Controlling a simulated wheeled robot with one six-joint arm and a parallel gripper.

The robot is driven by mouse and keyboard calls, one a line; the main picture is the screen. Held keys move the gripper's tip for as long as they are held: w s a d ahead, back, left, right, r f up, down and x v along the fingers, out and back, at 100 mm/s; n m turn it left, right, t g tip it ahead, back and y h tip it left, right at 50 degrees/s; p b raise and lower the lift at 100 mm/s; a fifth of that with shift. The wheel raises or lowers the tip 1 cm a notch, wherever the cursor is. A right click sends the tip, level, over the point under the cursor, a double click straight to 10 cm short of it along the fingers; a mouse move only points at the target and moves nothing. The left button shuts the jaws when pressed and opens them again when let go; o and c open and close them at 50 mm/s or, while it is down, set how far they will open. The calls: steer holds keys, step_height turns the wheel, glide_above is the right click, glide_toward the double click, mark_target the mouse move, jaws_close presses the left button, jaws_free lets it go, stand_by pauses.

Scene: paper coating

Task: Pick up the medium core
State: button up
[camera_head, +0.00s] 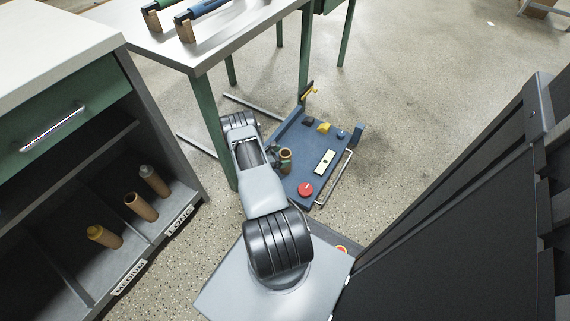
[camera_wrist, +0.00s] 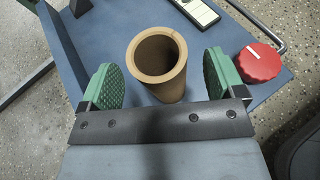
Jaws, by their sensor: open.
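A brown hollow core (camera_wrist: 172,88) stands upright on the blue deck (camera_wrist: 120,22) in the wrist view, its open end facing the camera. My gripper (camera_wrist: 162,78) has its two green pads spread on either side of this core, with a gap on each side. The core also shows in the head view (camera_head: 286,161), at the left side of the deck, with my gripper (camera_head: 277,156) partly hidden at it.
A red knob (camera_head: 305,189) and a pale panel (camera_head: 325,161) sit on the deck, with a metal rail (camera_head: 337,182) at its edge. A table (camera_head: 218,43) with green legs stands behind my arm. A dark panel fills the right. Open floor lies beyond the deck.

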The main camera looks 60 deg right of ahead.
mark_target(286, 155)
steer(key=shift+b+x, duration=0.35)
steer(key=shift+x, duration=1.2)
steer(key=shift+c, duration=0.4)
steer(key=c, duration=1.2)
